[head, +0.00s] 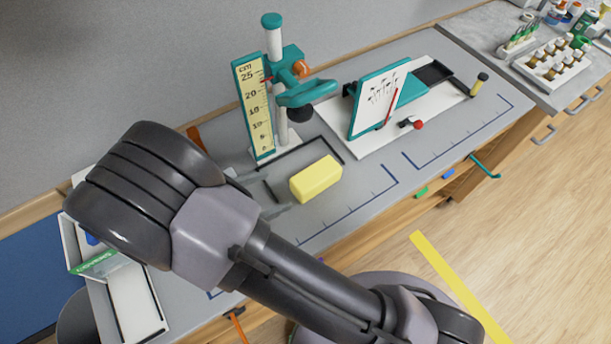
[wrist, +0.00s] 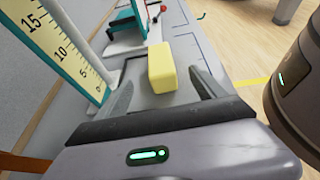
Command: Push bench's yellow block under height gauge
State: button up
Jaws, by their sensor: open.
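The yellow block (head: 316,181) lies on the grey bench top, in front and to the right of the height gauge (head: 256,105). The gauge has a teal-framed yellow scale, a post and a teal arm (head: 308,93) with a dark round foot (head: 300,114) raised above the bench. My gripper (head: 279,199) is low over the bench, left of the block, its fingers pointing toward it. In the wrist view the open fingers (wrist: 162,76) are spread, with the block (wrist: 161,67) just ahead between their tips. Contact cannot be told. The scale (wrist: 60,48) shows at left.
Dark corner lines (head: 330,150) mark the bench between block and gauge. A white board with a teal tilted panel (head: 380,100) stands to the right. Blue ruled marks (head: 355,203) run along the front edge. A white tray (head: 137,300) lies at lower left.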

aim_at(310, 176)
jog(key=b+x, duration=0.3)
jog(key=x, duration=1.2)
jog(key=shift+f, duration=0.1)
jog(key=c, duration=1.4)
jog(key=shift+a, duration=0.1)
